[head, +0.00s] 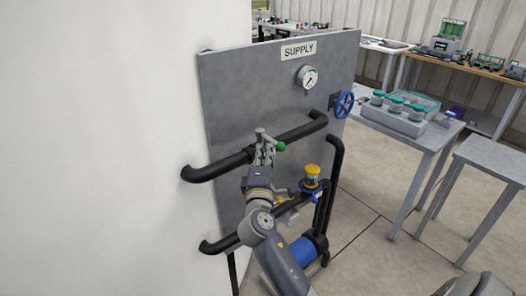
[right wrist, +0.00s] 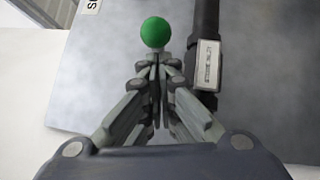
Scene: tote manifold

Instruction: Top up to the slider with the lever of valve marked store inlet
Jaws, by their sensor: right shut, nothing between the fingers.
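A lever with a green ball knob (head: 280,146) sits at the upper black pipe (head: 300,132) on the grey panel. My right gripper (head: 265,148) is at the pipe, just left of the knob. In the right wrist view, its fingers (right wrist: 158,62) are shut with nothing between them, and the green knob (right wrist: 156,32) shows just beyond the tips. I cannot tell whether they touch the lever. A white tag (right wrist: 206,64) sits on the black pipe to the right; its text is too small to read. I cannot make out a slider. My left gripper is not in view.
The panel (head: 230,90) carries a SUPPLY sign (head: 298,50), a round gauge (head: 307,77) and a blue handwheel (head: 344,104). A yellow-topped fitting (head: 312,171) and a blue cylinder (head: 302,251) are lower down. A white wall (head: 100,150) stands left, tables right.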

